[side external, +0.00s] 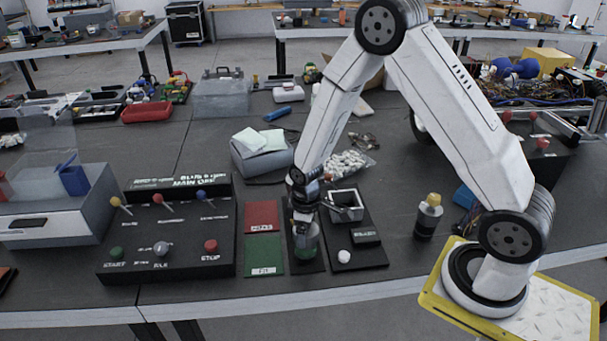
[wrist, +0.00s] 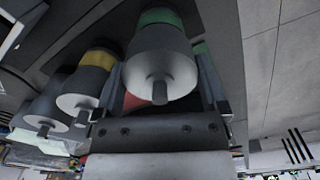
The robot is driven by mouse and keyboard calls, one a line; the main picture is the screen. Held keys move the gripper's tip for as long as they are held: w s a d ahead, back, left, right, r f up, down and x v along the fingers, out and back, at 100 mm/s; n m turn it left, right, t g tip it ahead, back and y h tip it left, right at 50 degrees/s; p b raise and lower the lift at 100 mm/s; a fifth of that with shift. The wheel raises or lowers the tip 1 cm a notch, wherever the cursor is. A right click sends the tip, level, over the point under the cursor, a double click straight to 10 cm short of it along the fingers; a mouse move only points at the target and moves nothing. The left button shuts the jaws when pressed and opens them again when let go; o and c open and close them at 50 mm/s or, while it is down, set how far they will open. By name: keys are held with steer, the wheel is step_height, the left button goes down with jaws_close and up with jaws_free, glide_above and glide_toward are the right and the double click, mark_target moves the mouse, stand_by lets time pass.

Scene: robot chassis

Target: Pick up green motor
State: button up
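The green motor (wrist: 160,60) is a grey cylinder with a green band and a short shaft on its end face. In the wrist view it lies between the two fingers of my gripper (wrist: 163,88). The fingers are apart, one on each side of it, and I see no clear grip. In the side view my gripper (side external: 304,222) points down over a narrow black pad, with the green motor (side external: 306,241) partly hidden at its tip. A yellow-banded motor (wrist: 90,80) and another grey motor (wrist: 45,110) stand in a row to the left in the wrist view.
A red plate (side external: 262,215) and a green plate (side external: 264,256) lie left of the pad. A black control panel (side external: 165,240) with levers is farther left. A black tray (side external: 372,250) with a small box (side external: 346,205) is close on the right.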

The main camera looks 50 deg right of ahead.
steer(key=shift+w, duration=0.1)
jaws_close()
steer(key=shift+r, duration=0.2)
steer(key=shift+r, duration=4.85)
